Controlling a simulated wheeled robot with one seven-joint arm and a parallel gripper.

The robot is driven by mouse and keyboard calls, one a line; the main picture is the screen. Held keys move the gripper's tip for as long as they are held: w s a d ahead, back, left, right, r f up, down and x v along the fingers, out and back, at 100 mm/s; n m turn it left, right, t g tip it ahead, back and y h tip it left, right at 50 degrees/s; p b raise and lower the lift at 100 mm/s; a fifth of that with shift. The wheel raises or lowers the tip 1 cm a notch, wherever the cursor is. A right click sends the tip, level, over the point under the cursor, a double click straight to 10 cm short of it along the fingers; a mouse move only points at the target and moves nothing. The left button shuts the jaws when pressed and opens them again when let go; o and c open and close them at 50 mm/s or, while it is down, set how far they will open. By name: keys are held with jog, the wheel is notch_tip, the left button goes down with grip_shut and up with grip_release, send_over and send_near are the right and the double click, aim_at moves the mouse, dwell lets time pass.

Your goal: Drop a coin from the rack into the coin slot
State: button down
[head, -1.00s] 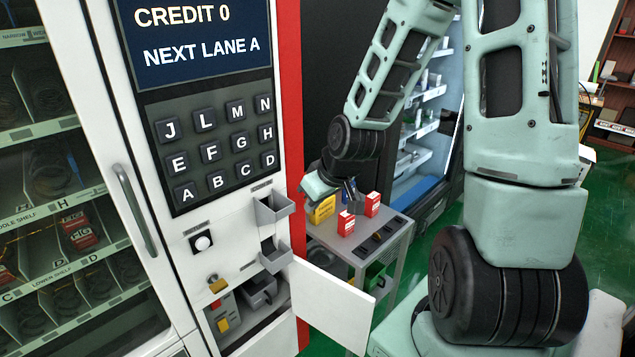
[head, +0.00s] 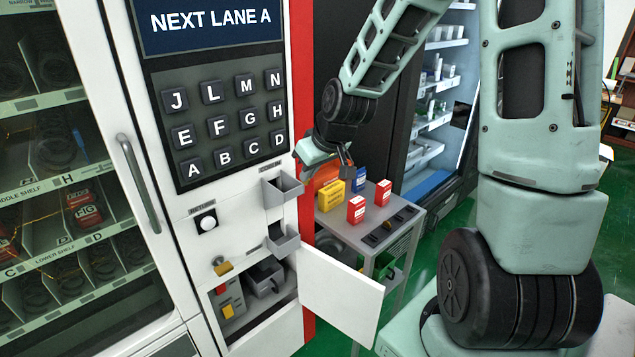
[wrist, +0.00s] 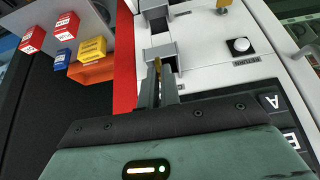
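My gripper (head: 346,158) is in front of the machine's right side, right of and slightly above the upper grey coin chute (head: 283,189). In the wrist view its fingers (wrist: 159,80) are close together with a thin gold-brown coin (wrist: 158,66) seen edge-on between their tips. The same chute (wrist: 160,51) appears just beyond the fingertips there; I cannot tell the exact gap. The coin is too small to make out in the head view. The rack is not clearly identifiable; dark recesses (head: 388,232) show on the side cart's top.
The side cart (head: 400,243) holds red, yellow and blue boxes, including a yellow box (head: 333,196). A lower grey chute (head: 282,240) and round return button (head: 206,222) are on the machine. An open white door (head: 340,298) juts out below.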

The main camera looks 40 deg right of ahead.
jog(key=shift+w+a+f+b, duration=0.1)
jog(key=shift+w+f+b, duration=0.7)
jog(key=shift+w, duration=0.5)
jog(key=shift+w+d+f+b, duration=0.1)
jog(key=shift+w+f+b, duration=0.7)
jog(key=shift+w, duration=0.5)
jog(key=shift+w+a+f+b, duration=0.1)
jog(key=shift+w+f+b, duration=0.5)
jog(key=shift+w+b, duration=0.55)
jog(key=shift+w, duration=0.2)
jog(key=c, duration=1.5)
grip_release()
jog(key=shift+c, duration=0.2)
jog(key=b+v, duration=0.1)
jog(key=v, duration=1.6)
jog(key=shift+s+r+b, duration=0.15)
jog(key=shift+r+b, duration=0.05)
jog(key=shift+b, duration=0.2)
jog(key=shift+a, duration=0.1)
